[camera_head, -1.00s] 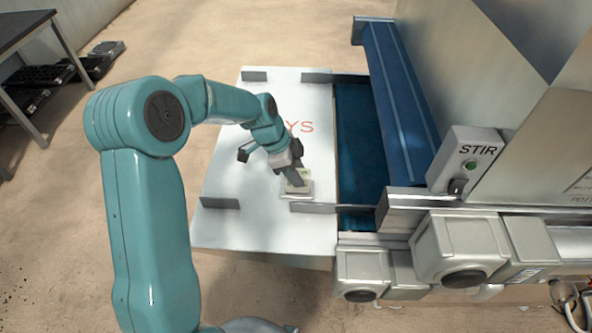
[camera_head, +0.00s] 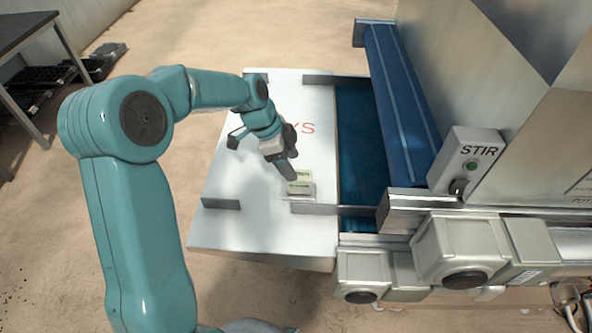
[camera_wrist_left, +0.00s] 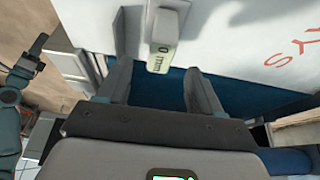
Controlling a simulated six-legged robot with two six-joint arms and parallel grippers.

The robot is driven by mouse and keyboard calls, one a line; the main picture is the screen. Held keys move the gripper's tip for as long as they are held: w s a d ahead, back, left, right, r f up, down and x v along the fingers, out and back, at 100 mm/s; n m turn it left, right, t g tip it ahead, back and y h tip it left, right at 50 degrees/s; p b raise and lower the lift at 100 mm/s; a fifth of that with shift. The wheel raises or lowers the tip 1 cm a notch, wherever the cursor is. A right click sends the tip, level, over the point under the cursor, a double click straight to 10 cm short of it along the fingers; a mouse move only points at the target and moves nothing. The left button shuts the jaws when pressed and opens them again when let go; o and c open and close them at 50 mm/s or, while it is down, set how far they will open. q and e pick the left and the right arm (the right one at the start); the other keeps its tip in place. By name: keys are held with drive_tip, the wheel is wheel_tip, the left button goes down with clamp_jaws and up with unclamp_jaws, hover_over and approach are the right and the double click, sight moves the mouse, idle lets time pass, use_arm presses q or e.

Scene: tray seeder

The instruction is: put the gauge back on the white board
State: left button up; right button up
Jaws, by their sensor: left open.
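The gauge (camera_head: 300,187) is a small pale block with a light base. It rests on the white board (camera_head: 235,180), near the board's front right part, beside a grey guide strip. In the left wrist view the gauge (camera_wrist_left: 164,40) shows the marking "0 mm" and lies beyond the fingertips. My left gripper (camera_head: 289,172) is just behind the gauge in the head view, apart from it as far as I can tell. In the left wrist view its two fingers (camera_wrist_left: 158,78) are spread with nothing between them. My right gripper does not show.
Grey guide strips (camera_head: 220,204) stand on the board's edges. A blue belt (camera_head: 358,140) runs along the board's right side. The machine with the STIR box (camera_head: 470,160) stands further right. The board's middle has bare room around red letters (camera_head: 303,127).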

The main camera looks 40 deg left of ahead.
use_arm(q)
drive_tip(key=v, duration=0.7)
drive_tip(key=shift+r, duration=0.15)
